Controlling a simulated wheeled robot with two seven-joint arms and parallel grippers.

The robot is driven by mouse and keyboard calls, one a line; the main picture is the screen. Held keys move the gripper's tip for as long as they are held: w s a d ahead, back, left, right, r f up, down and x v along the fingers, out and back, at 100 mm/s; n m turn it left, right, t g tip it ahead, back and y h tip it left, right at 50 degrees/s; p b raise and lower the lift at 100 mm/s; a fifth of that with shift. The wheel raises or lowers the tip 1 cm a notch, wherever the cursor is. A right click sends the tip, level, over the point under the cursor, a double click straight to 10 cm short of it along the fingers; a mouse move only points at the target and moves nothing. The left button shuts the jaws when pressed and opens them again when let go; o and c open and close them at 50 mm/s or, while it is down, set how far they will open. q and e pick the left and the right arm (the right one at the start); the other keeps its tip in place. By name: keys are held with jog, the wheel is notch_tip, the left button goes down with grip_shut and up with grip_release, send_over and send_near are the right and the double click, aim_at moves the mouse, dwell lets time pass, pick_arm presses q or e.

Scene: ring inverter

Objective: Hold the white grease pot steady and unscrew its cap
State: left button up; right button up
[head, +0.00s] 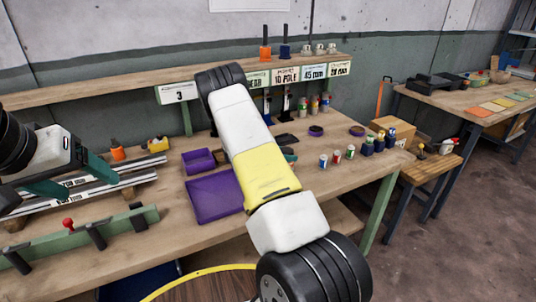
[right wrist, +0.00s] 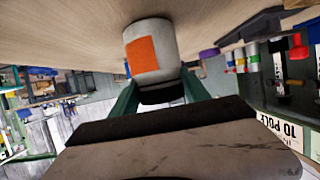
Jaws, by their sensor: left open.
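The white grease pot (right wrist: 152,52) with an orange label shows in the right wrist view, which looks upside down. Its base is toward the wooden bench top and its dark cap (right wrist: 162,94) faces my gripper. The green fingers of my right gripper (right wrist: 161,86) lie on both sides of the cap; whether they press on it I cannot tell. In the head view my right arm hides the pot and most of that gripper. My left gripper (head: 62,175) is open and empty at the left, above the rails, away from the pot.
Silver rails (head: 110,185) and a green bar with dark pegs (head: 85,238) lie at the bench's left. A purple tray (head: 205,205) and smaller purple bin (head: 198,161) sit left of my right arm. Several small cans (head: 337,156) stand to its right. Sign cards hang from the shelf (head: 130,88) behind.

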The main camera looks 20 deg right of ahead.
jog(key=c, duration=0.8)
jog(key=shift+o, duration=0.2)
jog(key=shift+r, duration=0.8)
notch_tip(320, 180, up, 2)
jog(key=shift+r, duration=0.2)
jog(key=s+a+r, duration=0.1)
jog(key=s+a, duration=0.7)
jog(key=s, duration=0.5)
jog(key=shift+s+a, duration=0.25)
jog(key=shift+s, duration=0.05)
jog(key=o, duration=0.8)
jog(key=shift+c, duration=0.2)
grip_shut()
